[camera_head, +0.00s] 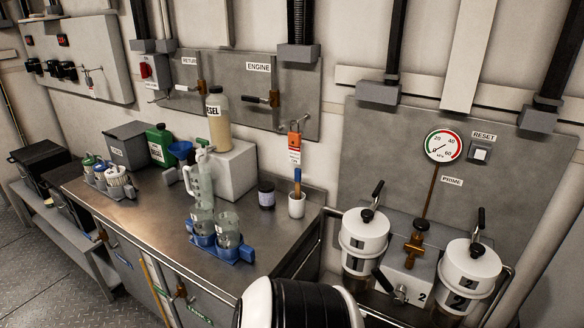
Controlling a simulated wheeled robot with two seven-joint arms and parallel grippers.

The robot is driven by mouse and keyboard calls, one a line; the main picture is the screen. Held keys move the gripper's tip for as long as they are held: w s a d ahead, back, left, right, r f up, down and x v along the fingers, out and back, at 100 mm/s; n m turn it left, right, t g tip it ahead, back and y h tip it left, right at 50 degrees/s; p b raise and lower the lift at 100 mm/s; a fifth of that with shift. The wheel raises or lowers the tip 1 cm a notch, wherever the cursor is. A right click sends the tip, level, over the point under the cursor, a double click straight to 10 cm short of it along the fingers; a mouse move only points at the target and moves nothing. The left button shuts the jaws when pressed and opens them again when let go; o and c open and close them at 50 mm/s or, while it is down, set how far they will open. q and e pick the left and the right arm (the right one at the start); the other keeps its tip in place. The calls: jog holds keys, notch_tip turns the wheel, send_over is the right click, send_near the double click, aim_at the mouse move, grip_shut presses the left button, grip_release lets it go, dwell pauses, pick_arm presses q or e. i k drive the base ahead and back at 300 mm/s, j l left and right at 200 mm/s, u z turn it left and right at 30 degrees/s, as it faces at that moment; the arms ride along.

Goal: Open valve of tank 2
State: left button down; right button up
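A white-topped canister (468,272) marked 2 stands at the right, with a black lever handle (479,228) on its lid. A similar canister (363,238) stands left of it, also with a black lever on top. Between them is a grey block (410,262) with a brass valve (415,240) on top, its black handle at the upper end. A small valve with a black lever (384,281) sits low on the block, beside a mark 2. Neither of my grippers is in view.
A gauge (443,145) and a RESET switch (480,153) are on the grey panel (385,140) behind the canisters. A steel bench (150,215) with bottles and jugs fills the left and middle. A black and white part of mine (300,305) covers the bottom middle.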

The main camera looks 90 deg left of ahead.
aim_at(164, 294)
jog(key=u, duration=2.4)
